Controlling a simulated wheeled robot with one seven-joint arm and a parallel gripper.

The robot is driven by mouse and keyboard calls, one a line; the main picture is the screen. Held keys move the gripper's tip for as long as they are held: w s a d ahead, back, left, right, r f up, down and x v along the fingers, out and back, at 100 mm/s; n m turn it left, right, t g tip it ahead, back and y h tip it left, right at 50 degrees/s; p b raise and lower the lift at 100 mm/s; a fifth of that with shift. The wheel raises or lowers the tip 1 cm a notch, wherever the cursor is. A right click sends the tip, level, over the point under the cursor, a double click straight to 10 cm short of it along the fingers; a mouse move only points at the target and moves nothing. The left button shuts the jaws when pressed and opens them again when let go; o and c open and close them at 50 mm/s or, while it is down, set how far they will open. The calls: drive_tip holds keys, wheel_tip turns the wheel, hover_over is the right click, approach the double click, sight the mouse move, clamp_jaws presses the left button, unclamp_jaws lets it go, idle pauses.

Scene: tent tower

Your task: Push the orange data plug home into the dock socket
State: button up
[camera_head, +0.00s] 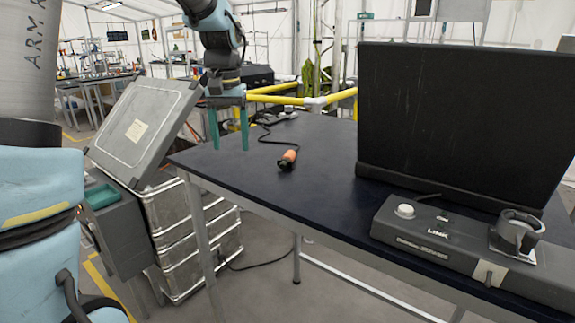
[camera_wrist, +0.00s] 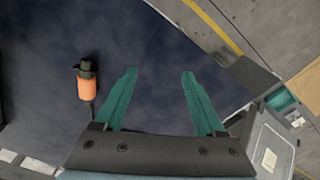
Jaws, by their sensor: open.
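The orange data plug (camera_head: 288,158) lies on the dark table (camera_head: 330,190), its black end toward the near edge and a black cable running back from it. In the wrist view the plug (camera_wrist: 88,89) lies left of my gripper (camera_wrist: 159,75), apart from both fingers. My gripper (camera_head: 230,145) is open and empty, with green fingers pointing down above the table's left part, left of the plug. A grey dock unit (camera_head: 440,235) marked LINK lies at the right front of the table, with a ring-shaped grey fitting (camera_head: 518,232) on top. I cannot tell if that fitting is the socket.
A large black screen (camera_head: 460,125) stands behind the dock. Silver cases (camera_head: 190,235) with a tilted grey lid (camera_head: 145,128) stand left of the table. Yellow rails (camera_head: 285,99) run behind it. The tabletop between plug and screen is clear.

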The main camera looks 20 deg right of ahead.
drive_tip(key=s+d+r+m+b, duration=0.1)
drive_tip(key=d+r, duration=0.1)
drive_tip(key=d, duration=0.5)
drive_tip(key=s+d+r+m, duration=0.1)
drive_tip(key=d+r, duration=0.2)
drive_tip(key=d, duration=0.3)
hover_over(288, 154)
drive_tip(key=shift+g, duration=0.3)
drive_tip(key=f, duration=0.5)
drive_tip(key=shift+s+a+p, duration=0.1)
drive_tip(key=shift+a+p, duration=0.15)
drive_tip(key=shift+p, duration=0.05)
drive_tip(key=shift+d+f+p, duration=0.15)
drive_tip(key=shift+f+p, duration=0.45)
drive_tip(key=shift+f, duration=0.8)
drive_tip(key=shift+d+f+p, duration=0.1)
drive_tip(key=shift+f+p, duration=0.45)
drive_tip(key=shift+f, duration=0.8)
drive_tip(key=shift+c, duration=0.2)
clamp_jaws()
